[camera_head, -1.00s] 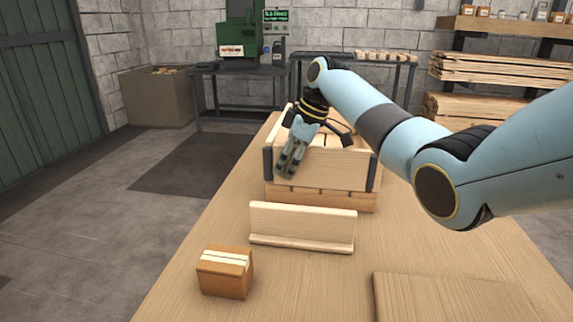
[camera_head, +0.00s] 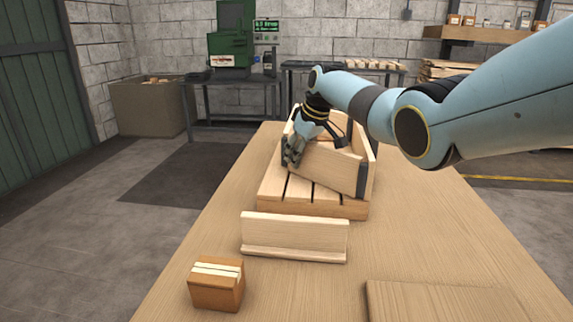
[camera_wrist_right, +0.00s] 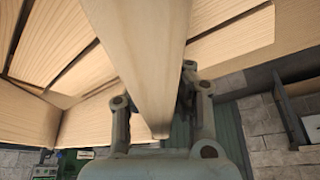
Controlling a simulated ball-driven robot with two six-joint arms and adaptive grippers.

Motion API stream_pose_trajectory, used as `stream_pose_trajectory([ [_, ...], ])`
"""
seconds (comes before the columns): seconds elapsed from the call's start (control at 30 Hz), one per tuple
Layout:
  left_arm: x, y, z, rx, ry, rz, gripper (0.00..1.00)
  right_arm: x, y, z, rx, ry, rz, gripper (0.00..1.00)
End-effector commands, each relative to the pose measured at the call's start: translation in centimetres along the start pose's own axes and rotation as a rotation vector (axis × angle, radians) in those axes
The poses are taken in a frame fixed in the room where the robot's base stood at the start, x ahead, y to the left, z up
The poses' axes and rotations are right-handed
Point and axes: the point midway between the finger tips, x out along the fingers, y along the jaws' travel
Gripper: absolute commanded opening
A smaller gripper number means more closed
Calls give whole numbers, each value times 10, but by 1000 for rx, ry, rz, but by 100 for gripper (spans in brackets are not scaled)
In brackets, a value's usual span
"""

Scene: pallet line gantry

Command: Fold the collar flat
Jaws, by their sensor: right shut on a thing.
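The collar (camera_head: 325,170) is a pale wooden frame with dark corner hinges. It stands upright on its edges on the slatted pallet (camera_head: 313,210), skewed, its front board slanting. Bare slats show in front of that board. My right gripper (camera_head: 293,152) is shut on the collar near its front left corner; its fingers partly hide that corner. In the right wrist view a collar board (camera_wrist_right: 140,50) runs between the two fingers of the gripper (camera_wrist_right: 155,97). My left gripper is not in view.
An upright wooden ledge piece (camera_head: 293,233) stands on the table (camera_head: 330,290) in front of the pallet. A small brown box (camera_head: 216,287) with pale strips sits front left. A flat board (camera_head: 440,302) lies front right. The table's right side is mostly clear.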

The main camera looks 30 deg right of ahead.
Motion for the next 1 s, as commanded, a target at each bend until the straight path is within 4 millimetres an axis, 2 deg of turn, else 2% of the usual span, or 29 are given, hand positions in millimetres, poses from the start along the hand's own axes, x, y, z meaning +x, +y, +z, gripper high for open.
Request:
stream_pose_trajectory([
  [0.2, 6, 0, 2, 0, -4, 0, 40, -1, 40, 4, 189, 0, 80, 0],
  [0.5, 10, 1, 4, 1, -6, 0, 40, -7, 82, 17, 409, 1, 171, 0],
  [0.73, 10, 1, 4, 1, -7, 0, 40, -11, 101, 26, 519, 1, 216, 0],
  [1.0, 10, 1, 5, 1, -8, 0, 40, -14, 110, 32, 575, 2, 239, 0],
])
